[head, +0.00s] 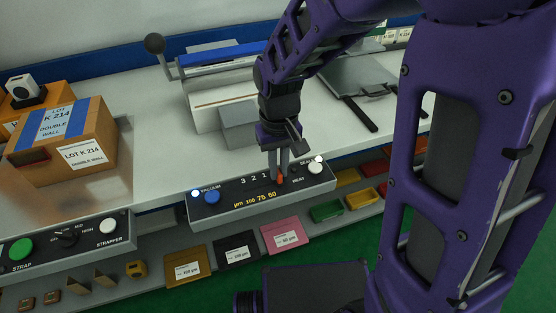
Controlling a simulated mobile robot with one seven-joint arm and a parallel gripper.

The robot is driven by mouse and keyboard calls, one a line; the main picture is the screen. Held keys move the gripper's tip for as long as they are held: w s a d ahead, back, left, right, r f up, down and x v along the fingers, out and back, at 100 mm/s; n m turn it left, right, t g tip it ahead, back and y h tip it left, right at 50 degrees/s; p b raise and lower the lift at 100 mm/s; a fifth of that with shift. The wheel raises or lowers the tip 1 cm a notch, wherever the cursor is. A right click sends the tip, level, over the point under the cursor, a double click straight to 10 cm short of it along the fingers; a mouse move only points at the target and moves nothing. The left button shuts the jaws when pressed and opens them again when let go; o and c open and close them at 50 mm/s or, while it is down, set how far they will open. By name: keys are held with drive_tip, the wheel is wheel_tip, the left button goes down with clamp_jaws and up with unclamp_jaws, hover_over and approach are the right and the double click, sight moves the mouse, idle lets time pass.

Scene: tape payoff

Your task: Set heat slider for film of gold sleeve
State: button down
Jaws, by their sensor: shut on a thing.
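My gripper (280,177) reaches down to the control panel (230,204) on the bench's front edge and is shut on the small orange-red heat slider knob (280,181). The knob sits to the right of the printed 3 2 1, near the HEAT label. Below those digits the panel reads µm 100 75 50. The fingers hide part of the slot. The gold sleeve (183,280) lies below the panel at the left of three sleeves; its small label seems to read 100 µm. The black sleeve (235,241) and pink sleeve (285,227) lie right of it.
The panel has a blue VACUUM button (212,197) and a white SEAL button (318,163). A sealing machine (212,105) stands behind. A strapper panel (70,243) and cartons (82,128) are at left. Colored bins (327,211) sit below right.

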idle(0.3)
drive_tip(key=a, duration=0.2)
drive_tip(key=s+a, duration=0.1)
drive_tip(key=a, duration=0.2)
drive_tip(key=s+a, duration=0.1)
drive_tip(key=a, duration=0.1)
drive_tip(key=shift+a, duration=0.35)
drive_tip(key=c, duration=0.9)
unclamp_jaws()
drive_tip(key=shift+s, duration=0.1)
drive_tip(key=shift+c, duration=0.2)
drive_tip(key=shift+o, duration=0.3)
drive_tip(key=shift+r, duration=0.1)
